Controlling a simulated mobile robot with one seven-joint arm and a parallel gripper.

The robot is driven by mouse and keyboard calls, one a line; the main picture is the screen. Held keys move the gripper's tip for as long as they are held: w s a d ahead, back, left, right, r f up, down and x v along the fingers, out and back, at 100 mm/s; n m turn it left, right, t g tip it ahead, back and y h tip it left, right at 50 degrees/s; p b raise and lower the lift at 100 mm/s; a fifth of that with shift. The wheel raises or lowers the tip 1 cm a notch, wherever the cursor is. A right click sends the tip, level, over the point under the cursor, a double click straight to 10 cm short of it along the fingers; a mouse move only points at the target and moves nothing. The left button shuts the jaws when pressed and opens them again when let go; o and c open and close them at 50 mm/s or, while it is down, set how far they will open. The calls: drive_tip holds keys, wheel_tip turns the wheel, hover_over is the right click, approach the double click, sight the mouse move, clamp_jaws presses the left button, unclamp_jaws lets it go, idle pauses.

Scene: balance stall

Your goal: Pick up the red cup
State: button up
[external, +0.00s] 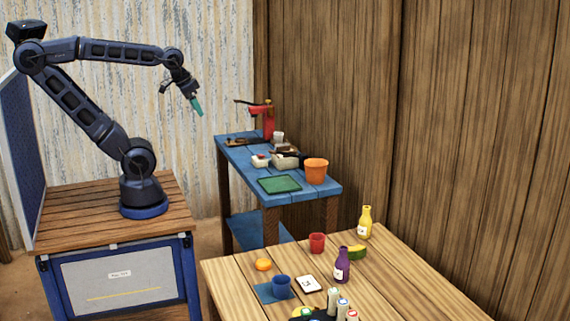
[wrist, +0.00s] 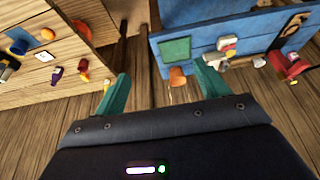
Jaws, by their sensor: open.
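The red cup (external: 317,242) stands upright on the light wooden table, between the orange fruit (external: 263,264) and the yellow bottle (external: 365,220). A purple bottle (external: 342,265) stands close to its right. In the wrist view the red cup (wrist: 83,65) looks small, on the table at the left, outside the jaws. My gripper (external: 196,105) is high in the air, left of the blue bench and far from the cup. Its two teal fingers (wrist: 161,70) are spread apart with nothing held between them.
A blue bench (external: 235,158) holds an orange bucket (external: 316,171), a green mat (external: 279,184) and a red device (external: 268,120). On the table are a blue cup (external: 281,284), a white card (external: 306,284) and a green-yellow fruit (external: 357,252). A plank wall stands behind.

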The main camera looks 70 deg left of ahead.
drive_tip(key=shift+w, duration=0.1)
drive_tip(key=w+d+f+n+h, duration=0.2)
drive_tip(key=w+d+n, duration=0.3)
drive_tip(key=w+d, duration=0.5)
drive_tip(key=n+g+h, duration=0.2)
drive_tip(key=n+g, duration=0.1)
drive_tip(key=n, duration=1.4)
hover_over(321, 251)
drive_tip(key=s+a, duration=0.2)
drive_tip(key=a, duration=0.3)
wheel_tip(321, 251, down, 27)
drive_tip(key=shift+x, duration=5.2)
drive_tip(key=shift+w, duration=0.2)
drive_tip(key=shift+c, duration=0.2)
drive_tip(key=c, duration=1)
